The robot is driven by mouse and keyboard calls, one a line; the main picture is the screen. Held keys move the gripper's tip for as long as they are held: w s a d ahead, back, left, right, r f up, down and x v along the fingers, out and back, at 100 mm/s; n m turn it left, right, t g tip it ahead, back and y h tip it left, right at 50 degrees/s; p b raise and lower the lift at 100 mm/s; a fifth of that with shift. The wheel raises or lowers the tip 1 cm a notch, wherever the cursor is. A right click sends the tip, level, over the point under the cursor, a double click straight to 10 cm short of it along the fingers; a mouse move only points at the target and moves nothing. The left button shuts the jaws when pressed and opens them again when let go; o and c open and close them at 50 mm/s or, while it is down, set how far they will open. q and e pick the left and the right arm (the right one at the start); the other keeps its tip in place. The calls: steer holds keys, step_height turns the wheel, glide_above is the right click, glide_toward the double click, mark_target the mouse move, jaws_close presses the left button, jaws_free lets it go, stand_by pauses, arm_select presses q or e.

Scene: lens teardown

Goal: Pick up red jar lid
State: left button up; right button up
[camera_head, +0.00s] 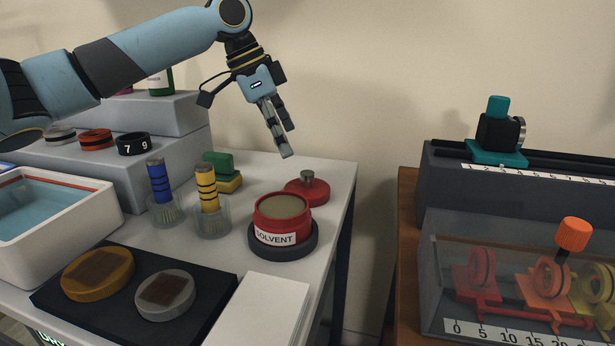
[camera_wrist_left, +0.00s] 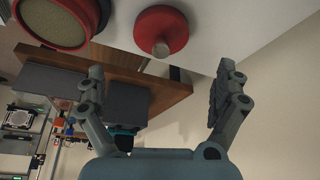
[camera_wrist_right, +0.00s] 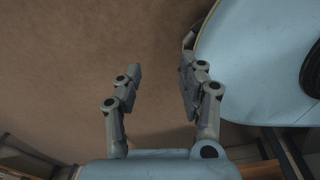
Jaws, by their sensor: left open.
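The red jar lid (camera_head: 307,193), a flat red disc with a small metal knob on top, lies on the light table behind the jar. It also shows in the left wrist view (camera_wrist_left: 170,24). The red jar (camera_head: 282,212) labelled SOLVENT stands open on a dark round base, just in front of the lid. My left gripper (camera_head: 287,154) is open and empty above the lid, apart from it; its fingers also show in the left wrist view (camera_wrist_left: 160,78). My right gripper (camera_wrist_right: 160,72) appears open and empty in the right wrist view, away from the lid.
Blue and yellow striped cylinders (camera_head: 205,188) stand in clear holders left of the jar. A dark mat (camera_head: 205,297) with two round pieces lies in front. The table's right edge is close to the lid; a second bench (camera_head: 403,240) stands beyond a gap.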

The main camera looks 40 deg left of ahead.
mark_target(305, 173)
arm_select(q)
steer(key=b+x, duration=0.1)
steer(key=x, duration=0.3)
steer(key=shift+d+f, duration=0.15)
steer(key=shift+w+d+f, duration=0.1)
steer(key=shift+w+f, duration=0.15)
steer(key=shift+f, duration=0.3)
steer(key=b+x, duration=0.1)
steer(key=x, duration=0.1)
steer(key=b+x, duration=0.1)
steer(key=x, duration=0.1)
steer(key=shift+w+d+f, duration=0.15)
steer(key=shift+w, duration=0.25)
arm_select(e)
steer(key=f, duration=0.1)
steer(key=s+f, duration=0.1)
steer(key=f, duration=0.1)
steer(key=shift+s+d+f, duration=0.1)
steer(key=shift+s+f, duration=0.05)
steer(key=shift+s, duration=0.25)
arm_select(q)
steer(key=shift+c, duration=1)
steer(key=c, duration=0.8)
steer(key=shift+c, duration=0.2)
arm_select(e)
steer(key=shift+s, duration=0.1)
